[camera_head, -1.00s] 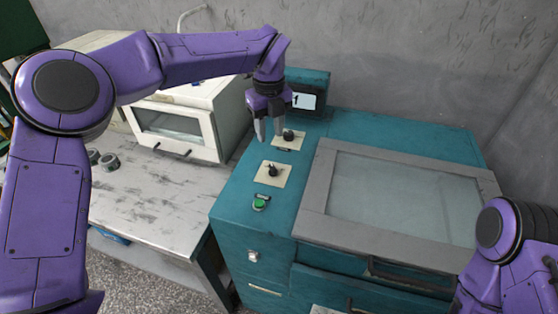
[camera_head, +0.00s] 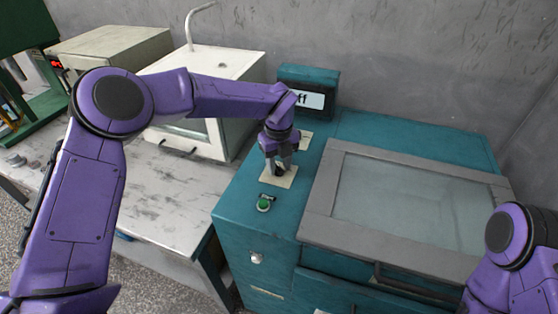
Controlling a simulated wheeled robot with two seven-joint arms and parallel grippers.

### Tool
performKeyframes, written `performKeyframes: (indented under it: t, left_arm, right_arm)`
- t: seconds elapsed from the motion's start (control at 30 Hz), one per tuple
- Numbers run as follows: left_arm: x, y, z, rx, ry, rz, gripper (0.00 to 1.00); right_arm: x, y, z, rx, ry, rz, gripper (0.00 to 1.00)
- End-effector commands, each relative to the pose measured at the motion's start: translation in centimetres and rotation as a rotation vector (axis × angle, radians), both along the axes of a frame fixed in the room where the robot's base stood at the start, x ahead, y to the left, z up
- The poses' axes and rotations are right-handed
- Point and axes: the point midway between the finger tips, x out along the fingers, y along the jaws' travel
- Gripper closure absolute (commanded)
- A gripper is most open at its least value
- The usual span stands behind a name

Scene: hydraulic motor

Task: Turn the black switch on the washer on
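The washer is the teal cabinet (camera_head: 240,197) with a grey-framed glass lid (camera_head: 400,200). Its small display (camera_head: 309,99) reads "ff" where it shows past my arm. My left gripper (camera_head: 279,170) points down over the front cream plate (camera_head: 280,182), with its fingers around the black switch (camera_head: 279,170). The switch is mostly hidden by the fingers, and I cannot tell whether they touch it. A second cream plate (camera_head: 306,140) shows partly behind my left gripper; its knob is hidden. My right arm is at the lower right, but its gripper is out of the picture.
A green button (camera_head: 264,205) sits in front of the front plate. A white box-shaped machine (camera_head: 222,62) stands on the worn table (camera_head: 140,200) at the left. A grey wall is behind. The lid's top is clear.

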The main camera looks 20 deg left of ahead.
Motion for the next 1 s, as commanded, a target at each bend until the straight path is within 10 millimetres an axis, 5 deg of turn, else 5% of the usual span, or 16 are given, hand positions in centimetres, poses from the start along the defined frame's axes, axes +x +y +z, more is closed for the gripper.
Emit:
performKeyframes:
  t: [0.2, 0.33, 1.0]
  left_arm:
    - [-0.01, -0.01, -0.11, 0.0, 0.0, 0.0, 0.61]
    - [-0.01, -0.01, -0.09, 0.0, 0.0, 0.0, 1.0]
    - [0.02, 0.02, 0.01, -0.002, 0.0, -0.206, 1.0]
  right_arm:
    - [0.01, 0.0, -0.03, 0.0, 0.0, 0.0, 1.0]
    - [0.01, 0.0, -0.03, 0.0, 0.0, 0.0, 1.0]
    - [0.01, 0.0, 0.4, 0.0, 0.0, 0.0, 1.0]
